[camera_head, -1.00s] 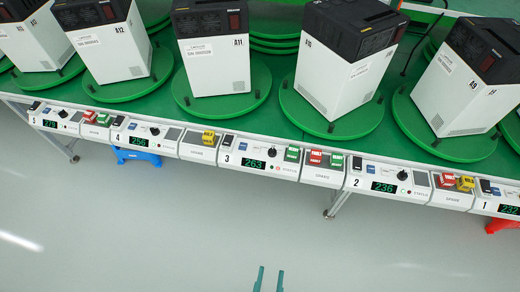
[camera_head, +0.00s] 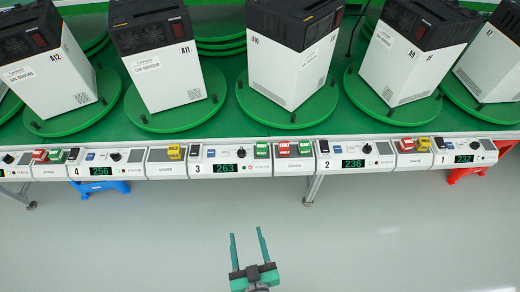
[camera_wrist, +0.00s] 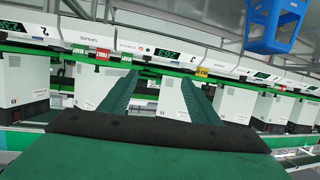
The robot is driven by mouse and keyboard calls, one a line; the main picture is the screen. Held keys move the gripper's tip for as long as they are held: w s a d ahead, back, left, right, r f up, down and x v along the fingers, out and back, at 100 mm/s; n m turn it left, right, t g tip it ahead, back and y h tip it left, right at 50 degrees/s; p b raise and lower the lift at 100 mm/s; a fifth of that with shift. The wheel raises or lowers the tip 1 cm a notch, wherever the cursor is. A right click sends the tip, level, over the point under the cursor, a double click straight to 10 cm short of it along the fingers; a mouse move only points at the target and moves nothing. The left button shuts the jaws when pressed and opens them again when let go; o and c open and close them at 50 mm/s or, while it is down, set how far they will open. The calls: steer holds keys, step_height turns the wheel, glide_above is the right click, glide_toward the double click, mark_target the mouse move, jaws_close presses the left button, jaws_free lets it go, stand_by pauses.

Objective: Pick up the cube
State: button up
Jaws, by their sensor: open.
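Several small cube-like blocks sit on the panel strip along the table front in the head view. They include a red one (camera_head: 40,155) at the left, a yellow one (camera_head: 174,152), a green one (camera_head: 262,150), a red one (camera_head: 283,149) and another green one (camera_head: 305,147) near the middle, and a red (camera_head: 407,145) beside a yellow (camera_head: 424,146) at the right. My gripper (camera_head: 246,232) is open and empty, short of the strip and apart from the blocks. In the wrist view its two fingers (camera_wrist: 157,78) stand apart; the yellow block (camera_wrist: 202,72) shows beyond them.
White boxes with black tops stand on green turntables behind the panel strip (camera_head: 225,168). Panels carry knobs and lit displays. A blue stool (camera_head: 100,187) and a red stool (camera_head: 468,173) are under the table. The grey floor in front is clear.

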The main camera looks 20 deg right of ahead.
steer(key=w+d+f+m+h, duration=0.1)
steer(key=w+d, duration=0.5)
steer(key=w, duration=0.6)
steer(key=m+g+h, duration=0.2)
glide_toward(262, 147)
steer(key=x, duration=0.5)
steer(key=shift+w+d+r, duration=0.15)
steer(key=shift+w+r, duration=0.05)
steer(key=shift+f+x, duration=0.2)
steer(key=shift+x, duration=2.4)
steer(key=c, duration=1.2)
